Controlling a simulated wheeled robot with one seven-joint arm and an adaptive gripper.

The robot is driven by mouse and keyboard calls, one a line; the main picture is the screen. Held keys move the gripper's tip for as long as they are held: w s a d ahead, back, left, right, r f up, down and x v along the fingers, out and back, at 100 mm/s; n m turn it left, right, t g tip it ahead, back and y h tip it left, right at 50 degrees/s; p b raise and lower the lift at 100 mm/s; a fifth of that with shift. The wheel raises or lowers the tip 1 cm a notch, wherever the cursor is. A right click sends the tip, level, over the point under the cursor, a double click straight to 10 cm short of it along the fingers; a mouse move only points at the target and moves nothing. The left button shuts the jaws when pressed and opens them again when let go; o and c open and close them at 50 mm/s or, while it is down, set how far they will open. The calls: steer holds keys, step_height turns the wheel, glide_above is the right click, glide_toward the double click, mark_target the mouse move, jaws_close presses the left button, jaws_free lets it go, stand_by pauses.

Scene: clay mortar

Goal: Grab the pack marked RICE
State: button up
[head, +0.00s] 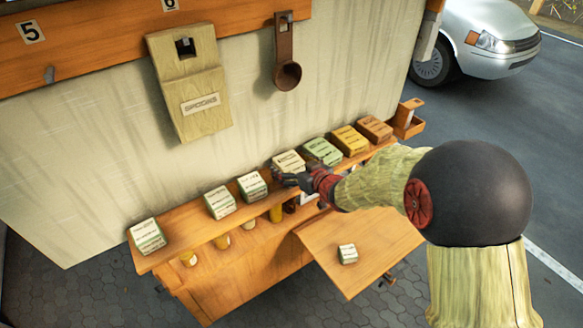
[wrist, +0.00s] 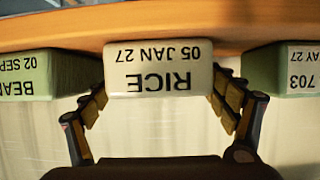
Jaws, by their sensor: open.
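The pack marked RICE (wrist: 153,72) is a cream block with the date 05 JAN 27. Its label appears upside down in the wrist view. In the head view the cream pack (head: 288,160) sits on the wooden shelf among the row of packs, its front partly hidden by my gripper (head: 291,179). In the wrist view my gripper (wrist: 160,92) is open, with one finger on each side of the RICE pack. I cannot tell whether the fingers touch it.
A green BEAN-labelled pack (wrist: 26,76) and another green pack (wrist: 284,70) flank it closely. More packs stand along the shelf (head: 178,233). A small pack (head: 347,254) lies on a lower wooden board (head: 375,240). A wall box (head: 190,85) and ladle (head: 286,75) hang above.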

steer(key=shift+c, duration=0.3)
steer(key=c, duration=1.3)
steer(key=shift+r, duration=0.1)
steer(key=shift+c, duration=0.2)
